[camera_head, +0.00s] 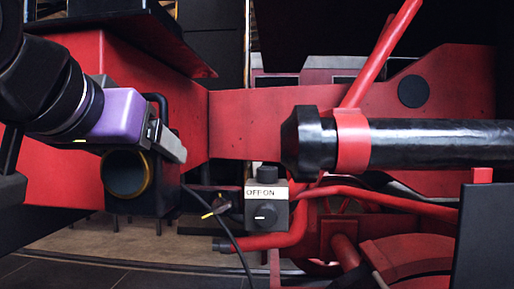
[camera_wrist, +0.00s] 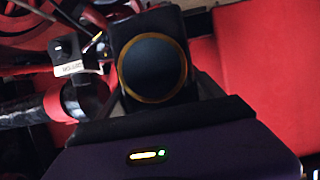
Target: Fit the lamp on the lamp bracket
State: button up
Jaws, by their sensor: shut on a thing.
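The lamp (camera_head: 126,205) is a dark box with a round dark lens in a brass-coloured rim, at the left of the head view. It also shows in the wrist view (camera_wrist: 152,22), with its lens facing the camera. My gripper (camera_head: 166,146), with a purple body, is shut on the lamp and holds it in front of the red beam. A black loop stands up at the lamp's top right. I cannot make out the lamp bracket for certain, nor whether the lamp touches anything behind it.
A grey box (camera_head: 265,218) with a knob and an OFF-ON label stands right of the lamp, with a dark cable nearby. A black cylinder with a red collar (camera_head: 353,141) juts in at the right. Red beams (camera_head: 255,125) and pipes fill the background. Floor shows below the lamp.

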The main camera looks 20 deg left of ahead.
jog(key=shift+f, duration=0.2)
jog(key=shift+f+b, duration=0.3)
jog(key=shift+f, duration=0.15)
jog(key=o, duration=1.9)
jog(key=shift+o, duration=0.7)
jog(key=shift+f, duration=0.1)
jog(key=shift+s, duration=0.15)
